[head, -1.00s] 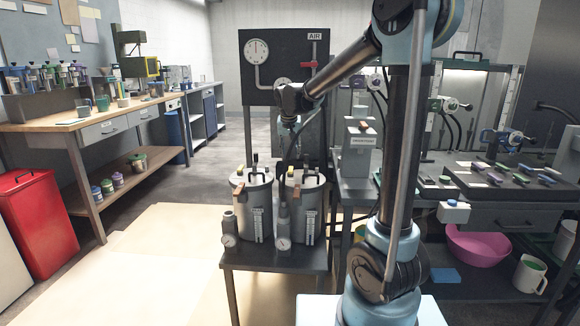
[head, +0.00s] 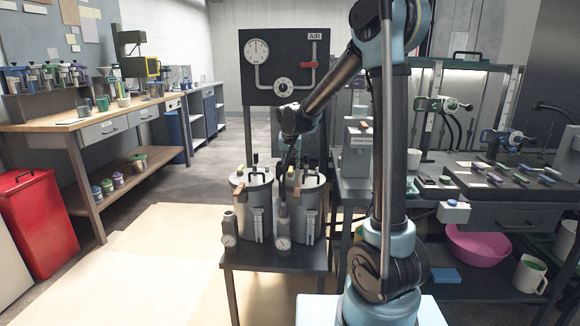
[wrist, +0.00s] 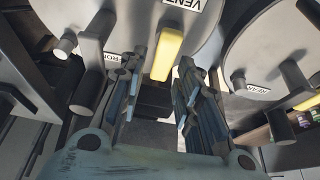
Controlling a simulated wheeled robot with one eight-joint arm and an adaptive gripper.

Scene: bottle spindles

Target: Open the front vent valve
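Two grey lidded pots stand side by side, a left pot (head: 254,207) and a right pot (head: 312,211). My gripper (wrist: 161,68) points down in front of the right pot in the head view, where its fingers are hard to make out. In the wrist view its fingers are apart and empty. A yellow lever (wrist: 167,54) on a lid marked VENT (wrist: 186,4) shows between the fingertips; I cannot tell whether they touch it. Grey stubs and a partly hidden label lie left of it. Another lid (wrist: 270,50) with a yellow-tipped lever (wrist: 307,103) is at right.
The pots stand on a small dark table (head: 275,258), with gauge-fitted cylinders (head: 229,228) before them. Behind is a board with a dial (head: 256,51) and red lever (head: 308,65). A bench (head: 490,215) with tools is close on the right.

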